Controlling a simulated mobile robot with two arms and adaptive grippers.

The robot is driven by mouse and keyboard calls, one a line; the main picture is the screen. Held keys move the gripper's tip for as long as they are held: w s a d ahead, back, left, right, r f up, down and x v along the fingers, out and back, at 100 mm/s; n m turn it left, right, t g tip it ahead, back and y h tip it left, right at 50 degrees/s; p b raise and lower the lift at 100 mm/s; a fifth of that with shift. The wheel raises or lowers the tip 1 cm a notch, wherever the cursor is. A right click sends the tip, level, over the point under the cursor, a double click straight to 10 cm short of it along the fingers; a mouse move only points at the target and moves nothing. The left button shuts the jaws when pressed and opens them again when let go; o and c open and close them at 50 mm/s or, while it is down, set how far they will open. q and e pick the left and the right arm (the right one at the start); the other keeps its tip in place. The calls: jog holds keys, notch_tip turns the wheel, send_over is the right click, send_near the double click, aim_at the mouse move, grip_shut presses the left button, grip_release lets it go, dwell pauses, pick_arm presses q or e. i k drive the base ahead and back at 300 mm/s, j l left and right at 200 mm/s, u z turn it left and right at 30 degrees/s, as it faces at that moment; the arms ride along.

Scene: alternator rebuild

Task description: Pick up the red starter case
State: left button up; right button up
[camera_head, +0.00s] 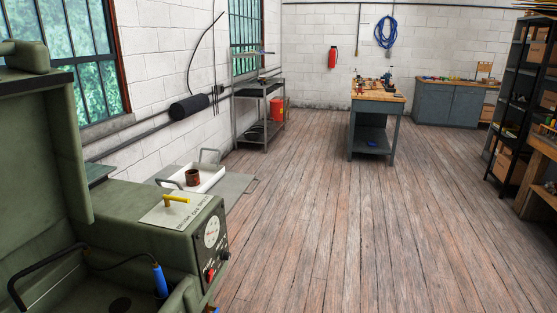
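A short brownish-red hollow cylinder (192,177) stands upright in a white tray (213,176) at the left, just behind the green machine. It looks most like the red starter case, but it is small and its details cannot be made out. The tray has raised grey handles and rests on a grey surface. Neither of my grippers is in the head view, so nothing is seen held.
A green machine (140,225) with a dial and yellow lever fills the near left. A grey shelf cart (262,92) stands by the left wall, a wood-topped workbench (376,93) farther back, dark shelving (507,100) at right. The wooden floor (330,230) between is clear.

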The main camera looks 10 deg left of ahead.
aim_at(193, 176)
jog(key=i+u, duration=0.15)
jog(key=i, duration=0.45)
jog(key=i+l+u, duration=0.15)
jog(key=i, duration=0.45)
jog(key=i+l+u, duration=0.1)
jog(key=i+u, duration=0.2)
jog(key=u, duration=0.15)
jog(key=i+l+u, duration=0.2)
jog(key=u, duration=0.3)
jog(key=i+l+u, duration=0.25)
jog(key=u, duration=0.2)
